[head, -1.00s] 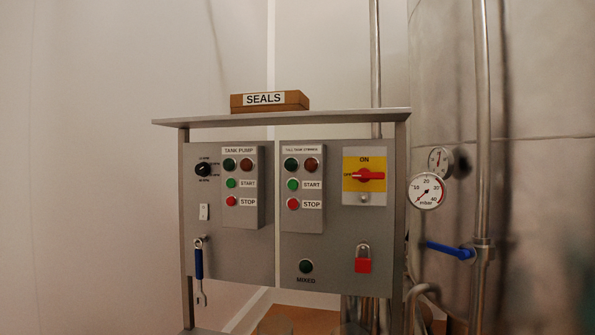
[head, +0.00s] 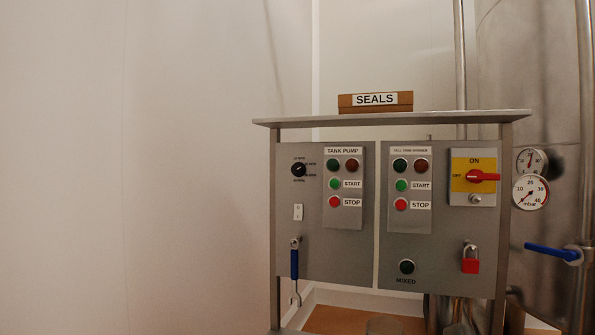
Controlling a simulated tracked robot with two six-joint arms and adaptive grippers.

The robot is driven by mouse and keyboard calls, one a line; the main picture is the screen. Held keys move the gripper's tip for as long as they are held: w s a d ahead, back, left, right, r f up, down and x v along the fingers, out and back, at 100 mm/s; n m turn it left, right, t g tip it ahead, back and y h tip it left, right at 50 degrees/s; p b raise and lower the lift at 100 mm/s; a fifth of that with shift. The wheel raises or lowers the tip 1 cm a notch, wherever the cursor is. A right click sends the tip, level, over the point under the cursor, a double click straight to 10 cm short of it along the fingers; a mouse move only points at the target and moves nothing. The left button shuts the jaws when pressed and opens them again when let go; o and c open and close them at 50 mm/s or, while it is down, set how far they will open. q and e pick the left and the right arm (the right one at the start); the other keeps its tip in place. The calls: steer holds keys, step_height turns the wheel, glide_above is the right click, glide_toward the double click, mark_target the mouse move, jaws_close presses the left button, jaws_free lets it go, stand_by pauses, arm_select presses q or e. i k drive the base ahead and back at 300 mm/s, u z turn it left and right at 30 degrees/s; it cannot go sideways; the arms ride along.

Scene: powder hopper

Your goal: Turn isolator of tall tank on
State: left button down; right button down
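The isolator (head: 474,177) is a yellow plate with a red rotary handle (head: 484,177) at the upper right of the grey control panel (head: 330,258). The handle lies horizontal, in line with the OFF mark on its left; ON is printed above it. The tall tank stirrer box (head: 409,190), with START and STOP buttons, is left of the isolator. A red padlock (head: 470,259) hangs on the panel below the isolator, apart from the handle. Neither of my grippers shows in the head view.
A SEALS box (head: 375,102) sits on the shelf (head: 400,118) above the panel. Two gauges and a blue-handled valve (head: 553,252) are beside the metal tank (head: 530,75) at right. A blue-handled tool (head: 295,266) hangs at the panel's left. Bare wall fills the left.

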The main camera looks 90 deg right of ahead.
mark_target(475, 176)
steer(key=u, duration=0.45)
steer(key=i, duration=0.35)
steer(key=z, duration=2.45)
steer(key=i, duration=0.15)
steer(key=u, duration=4.6)
steer(key=k, duration=0.55)
steer(key=z, duration=5.6)
